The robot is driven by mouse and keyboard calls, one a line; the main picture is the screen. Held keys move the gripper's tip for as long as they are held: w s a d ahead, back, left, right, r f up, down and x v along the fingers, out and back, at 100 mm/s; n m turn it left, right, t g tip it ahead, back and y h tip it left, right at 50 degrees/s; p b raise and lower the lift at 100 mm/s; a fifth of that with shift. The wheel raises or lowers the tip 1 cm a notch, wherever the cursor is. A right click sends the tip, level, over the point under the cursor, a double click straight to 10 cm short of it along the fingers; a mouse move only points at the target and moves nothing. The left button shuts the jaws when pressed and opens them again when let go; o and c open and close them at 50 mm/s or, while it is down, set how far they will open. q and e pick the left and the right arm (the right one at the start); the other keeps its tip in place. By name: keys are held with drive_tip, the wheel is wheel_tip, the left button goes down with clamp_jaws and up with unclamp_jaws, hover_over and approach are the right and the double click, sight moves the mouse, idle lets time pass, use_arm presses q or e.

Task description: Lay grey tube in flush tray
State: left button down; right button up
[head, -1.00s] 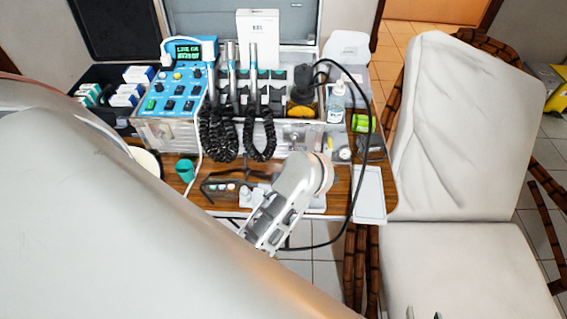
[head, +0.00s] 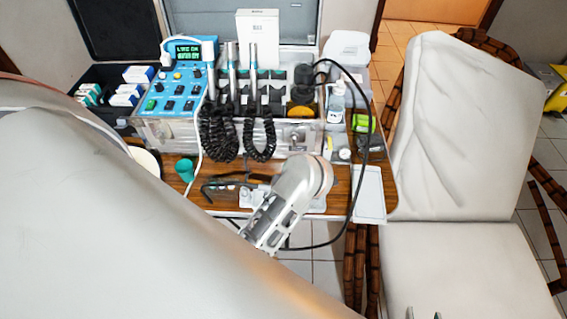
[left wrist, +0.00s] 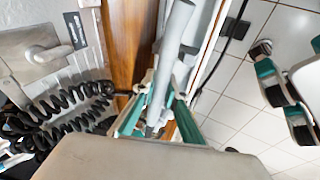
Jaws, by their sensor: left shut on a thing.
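In the left wrist view my left gripper (left wrist: 162,88) is shut on a long grey tube (left wrist: 175,38), which runs up and away between the teal-padded fingers. In the head view my left wrist hangs over the table's front edge, and its fingers and the tube are hidden or too unclear to tell. A shallow white tray (head: 369,196) lies at the table's right front corner, right of the left wrist; I take it to be the flush tray.
A dental unit (head: 180,92) with handpieces and coiled black cords stands behind. A black hose (head: 356,205) loops past the white tray. A teal cup (head: 185,170) stands on the wooden table (head: 170,180). A padded white chair (head: 450,135) is at the right.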

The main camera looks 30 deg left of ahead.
use_arm(q)
drive_tip(key=shift+f, duration=0.4)
idle(0.4)
drive_tip(key=c, duration=2)
unclamp_jaws()
drive_tip(key=shift+o, duration=0.2)
